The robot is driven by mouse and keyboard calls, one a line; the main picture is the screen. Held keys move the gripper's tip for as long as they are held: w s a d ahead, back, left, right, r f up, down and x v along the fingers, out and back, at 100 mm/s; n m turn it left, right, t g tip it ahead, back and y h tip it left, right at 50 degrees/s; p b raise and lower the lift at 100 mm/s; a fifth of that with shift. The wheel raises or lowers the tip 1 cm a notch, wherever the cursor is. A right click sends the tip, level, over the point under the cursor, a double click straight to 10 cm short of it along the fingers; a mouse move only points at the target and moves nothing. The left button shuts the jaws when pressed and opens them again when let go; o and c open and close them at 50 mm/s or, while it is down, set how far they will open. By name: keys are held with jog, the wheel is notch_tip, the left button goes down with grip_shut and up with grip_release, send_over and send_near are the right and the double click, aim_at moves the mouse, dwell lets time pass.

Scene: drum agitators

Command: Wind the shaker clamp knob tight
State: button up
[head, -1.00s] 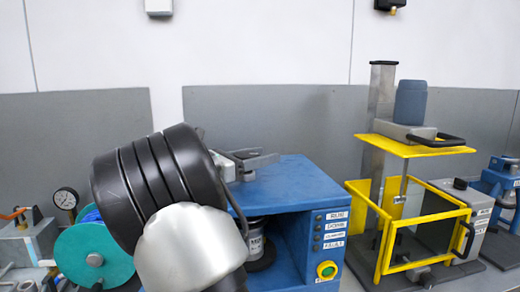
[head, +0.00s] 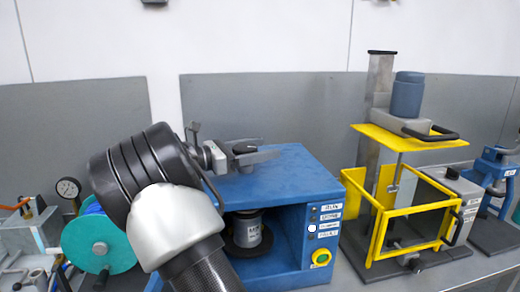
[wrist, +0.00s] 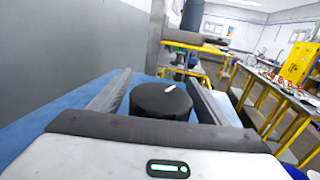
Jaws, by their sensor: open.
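The shaker is a blue box (head: 285,170) with a can (head: 246,232) in its open bay. Its clamp knob (wrist: 161,100) is a dark round knob with a white mark on top, above the blue top. In the head view the knob (head: 245,147) shows between my fingers. My gripper (head: 268,150) is open, reaching over the shaker's top from the left. In the wrist view its fingers stand on either side of the knob, with a gap visible at the left finger. Contact at the right finger is hard to tell. My arm hides the shaker's left part.
A yellow-framed press (head: 400,200) with a blue container (head: 407,94) stands to the right of the shaker. A teal drum (head: 98,247) and a gauge (head: 68,188) are at left. A grey panel (head: 250,110) stands behind. The shaker front has labels and a green button (head: 321,257).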

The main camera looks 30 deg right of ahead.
jog(key=a, duration=1.7)
jog(key=shift+w+a, duration=0.25)
jog(key=shift+w, duration=0.1)
